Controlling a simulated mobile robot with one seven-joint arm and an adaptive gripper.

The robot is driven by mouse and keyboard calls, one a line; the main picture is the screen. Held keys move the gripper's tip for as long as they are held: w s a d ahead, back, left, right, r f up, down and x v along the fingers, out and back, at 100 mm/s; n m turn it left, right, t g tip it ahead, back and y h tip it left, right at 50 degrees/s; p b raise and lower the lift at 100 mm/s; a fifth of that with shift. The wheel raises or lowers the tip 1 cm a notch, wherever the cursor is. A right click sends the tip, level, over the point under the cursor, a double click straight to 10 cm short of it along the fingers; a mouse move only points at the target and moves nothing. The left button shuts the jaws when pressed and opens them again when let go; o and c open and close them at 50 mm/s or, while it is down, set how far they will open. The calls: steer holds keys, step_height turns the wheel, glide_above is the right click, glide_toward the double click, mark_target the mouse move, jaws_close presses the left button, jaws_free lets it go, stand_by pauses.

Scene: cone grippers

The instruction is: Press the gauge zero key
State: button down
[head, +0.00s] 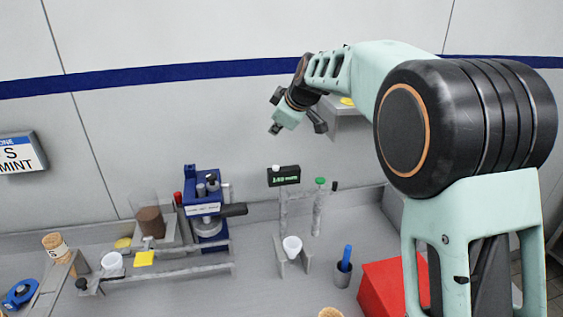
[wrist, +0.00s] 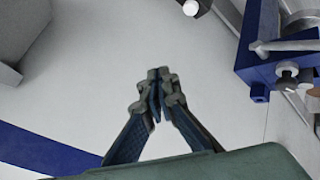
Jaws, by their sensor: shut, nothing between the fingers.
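The gauge (head: 284,176) is a small black box with a lit green readout, on a grey stand at the back of the bench in the head view. A small white key (head: 276,168) sits on its top left. In the wrist view my gripper (wrist: 160,76) has its fingertips together, with nothing between them. In the head view the end of my arm is above the gauge, apart from it. A small white round part (wrist: 191,7) with a dark piece beside it shows at the top of the wrist view; I cannot tell whether it is the key.
A blue machine (head: 203,209) stands left of the gauge; a blue body also shows in the wrist view (wrist: 257,70). A green-topped post (head: 320,182) stands close right of the gauge. A white cup (head: 292,247) and a red box (head: 385,288) are in front.

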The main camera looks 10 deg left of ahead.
mark_target(276, 167)
steer(key=shift+s, duration=0.1)
steer(key=shift+f, duration=0.1)
step_height(276, 167, down, 8)
steer(key=b, duration=0.5)
steer(key=shift+b, duration=0.4)
steer(key=shift+f+b, duration=0.3)
steer(key=shift+b, duration=0.1)
stand_by(0.8)
steer(key=shift+f+b, duration=0.4)
steer(key=shift+b, duration=0.2)
steer(key=shift+f+b, duration=0.5)
steer(key=shift+b, duration=0.05)
stand_by(0.4)
steer(key=shift+r, duration=0.15)
steer(key=shift+r+p, duration=0.5)
steer(key=shift+r, duration=0.3)
